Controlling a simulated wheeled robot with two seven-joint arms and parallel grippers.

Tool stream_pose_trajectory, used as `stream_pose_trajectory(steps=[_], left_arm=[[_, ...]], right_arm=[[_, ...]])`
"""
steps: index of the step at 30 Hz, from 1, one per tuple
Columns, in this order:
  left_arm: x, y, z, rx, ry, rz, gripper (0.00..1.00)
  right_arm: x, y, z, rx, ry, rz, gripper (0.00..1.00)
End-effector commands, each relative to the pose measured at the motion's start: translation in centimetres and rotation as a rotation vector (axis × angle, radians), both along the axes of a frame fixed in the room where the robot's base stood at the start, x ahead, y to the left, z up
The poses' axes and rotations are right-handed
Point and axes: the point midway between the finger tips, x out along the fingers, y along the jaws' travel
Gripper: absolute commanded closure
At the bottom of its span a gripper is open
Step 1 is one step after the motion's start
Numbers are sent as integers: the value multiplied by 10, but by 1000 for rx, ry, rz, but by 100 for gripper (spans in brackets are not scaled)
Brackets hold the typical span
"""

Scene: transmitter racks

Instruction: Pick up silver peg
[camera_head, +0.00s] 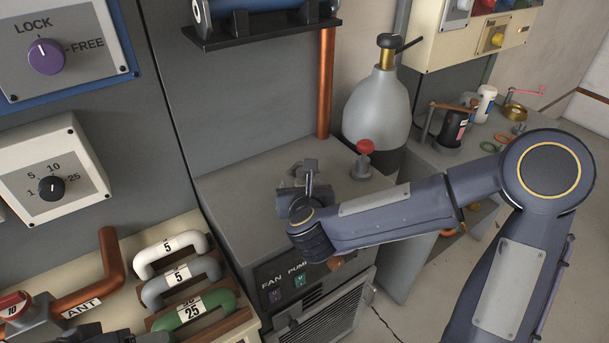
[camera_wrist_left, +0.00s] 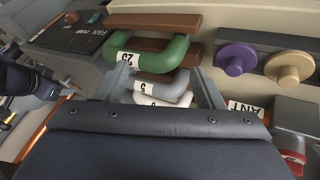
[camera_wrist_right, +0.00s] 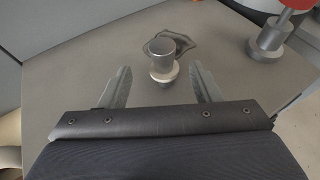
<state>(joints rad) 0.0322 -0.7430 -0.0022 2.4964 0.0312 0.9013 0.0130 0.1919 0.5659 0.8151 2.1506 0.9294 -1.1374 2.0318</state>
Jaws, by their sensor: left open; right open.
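The silver peg (camera_wrist_right: 163,72) stands upright on the grey cabinet top in the right wrist view, with a wide round head and a pale collar below it. My right gripper (camera_wrist_right: 162,84) is open, with one finger on each side of the peg's line and the peg just ahead of the fingertips. Contact is not visible. In the head view, my right gripper (camera_head: 298,184) is over the cabinet top and largely hides the peg. My left gripper (camera_wrist_left: 165,88) is open in the left wrist view, near a grey U-shaped link (camera_wrist_left: 166,88) and a white one.
A red-topped metal post (camera_head: 365,160) stands right of the right gripper. A grey flask (camera_head: 376,105) and copper pipe (camera_head: 326,85) rise behind. The cabinet top (camera_head: 235,195) is clear at left. A green link (camera_head: 195,309) lies on the lower left bench.

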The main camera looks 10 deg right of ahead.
Motion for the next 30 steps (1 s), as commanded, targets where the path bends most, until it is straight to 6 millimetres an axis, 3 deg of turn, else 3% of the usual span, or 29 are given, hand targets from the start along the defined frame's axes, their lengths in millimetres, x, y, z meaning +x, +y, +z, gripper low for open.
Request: stream_pose_trajectory(steps=[12, 20, 30], left_arm=[[0, 0, 13, 0, 0, 0, 38], [0, 0, 13, 0, 0, 0, 38], [0, 0, 13, 0, 0, 0, 38]], right_arm=[[47, -8, -25, -1, 2, 0, 42], [49, -8, -26, -3, -1, 2, 42], [49, -8, -26, -3, -1, 2, 85]])
